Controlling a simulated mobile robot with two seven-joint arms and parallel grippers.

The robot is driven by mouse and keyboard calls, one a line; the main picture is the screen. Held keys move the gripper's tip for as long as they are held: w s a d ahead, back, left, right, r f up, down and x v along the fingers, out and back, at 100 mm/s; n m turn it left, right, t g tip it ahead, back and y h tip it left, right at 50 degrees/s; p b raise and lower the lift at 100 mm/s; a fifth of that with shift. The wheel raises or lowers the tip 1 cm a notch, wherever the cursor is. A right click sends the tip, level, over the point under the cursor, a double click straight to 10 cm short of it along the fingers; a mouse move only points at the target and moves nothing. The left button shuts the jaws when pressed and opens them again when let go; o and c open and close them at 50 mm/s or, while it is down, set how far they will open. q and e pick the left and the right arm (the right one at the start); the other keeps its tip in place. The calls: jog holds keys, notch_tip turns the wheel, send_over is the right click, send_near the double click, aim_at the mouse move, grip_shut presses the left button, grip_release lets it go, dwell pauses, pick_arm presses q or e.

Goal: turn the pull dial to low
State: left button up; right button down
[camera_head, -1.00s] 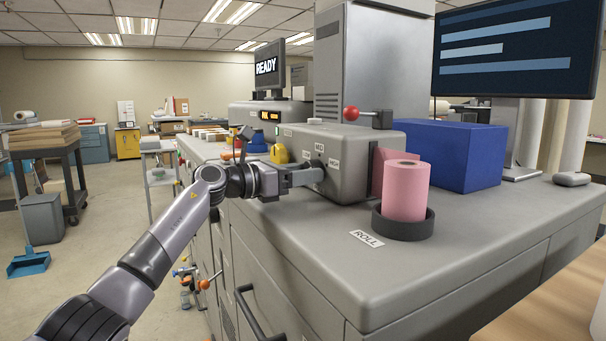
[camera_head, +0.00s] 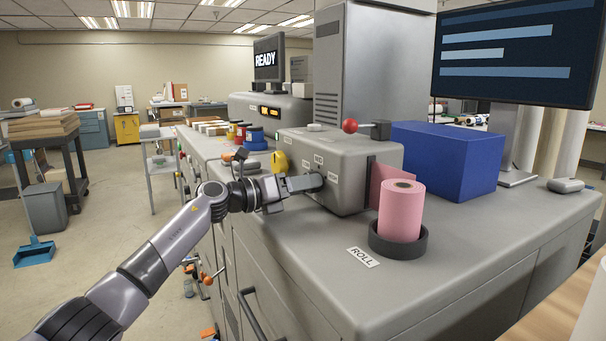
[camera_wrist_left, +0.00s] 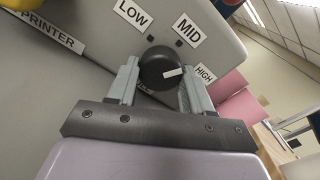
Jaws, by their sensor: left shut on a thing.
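The pull dial (camera_wrist_left: 158,68) is a round black knob with a white pointer mark on the grey machine box (camera_head: 345,152). The LOW label (camera_wrist_left: 133,13), MID label (camera_wrist_left: 188,29) and HIGH label (camera_wrist_left: 204,73) are spread around it. The pointer mark points right, toward HIGH. My left gripper (camera_head: 318,182) is at the box's front face, and in the left wrist view its fingers (camera_wrist_left: 160,80) are on either side of the dial, shut on it. In the head view the gripper hides the dial. My right gripper is out of view.
A pink roll (camera_head: 401,211) stands in a dark holder right of the box, by a ROLL label (camera_head: 363,257). A red-ball lever (camera_head: 350,126) tops the box. A blue block (camera_head: 449,158) and a monitor (camera_head: 519,52) stand behind.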

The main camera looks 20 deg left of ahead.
pick_arm(q)
jog(key=shift+n+p, duration=0.4)
jog(key=shift+n, duration=0.1)
jog(key=shift+f, duration=0.1)
jog(key=o, duration=1)
jog(key=shift+o, duration=0.2)
jog(key=shift+b+v, duration=0.55)
jog(key=shift+v, duration=3)
